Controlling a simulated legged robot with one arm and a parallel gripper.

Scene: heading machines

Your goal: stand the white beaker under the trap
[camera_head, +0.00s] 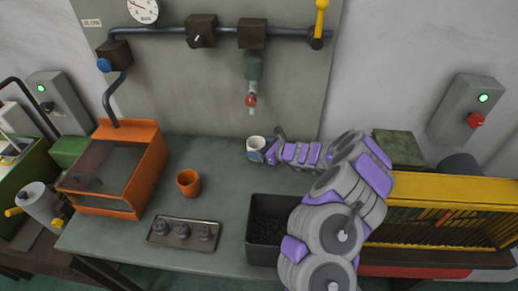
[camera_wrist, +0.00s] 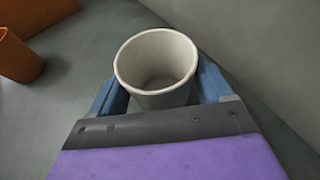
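The white beaker (camera_head: 256,144) is upright at the back of the grey-green bench, below and slightly right of the trap (camera_head: 253,72), a green fitting with a red part (camera_head: 251,100) low on it. A gap shows between the trap's lower end and the beaker's rim. In the wrist view the beaker (camera_wrist: 157,66) is empty. My gripper (camera_head: 267,152) reaches it from the right; its blue fingers (camera_wrist: 160,92) lie against both sides, shut on it. I cannot tell whether the beaker's base touches the bench.
An orange cup (camera_head: 188,183) stands left of the beaker, also in the wrist view (camera_wrist: 16,58). An orange machine (camera_head: 128,172) is at the left. A tray of small parts (camera_head: 184,232) and a black bin (camera_head: 262,228) are in front. A yellow guard (camera_head: 440,205) is right.

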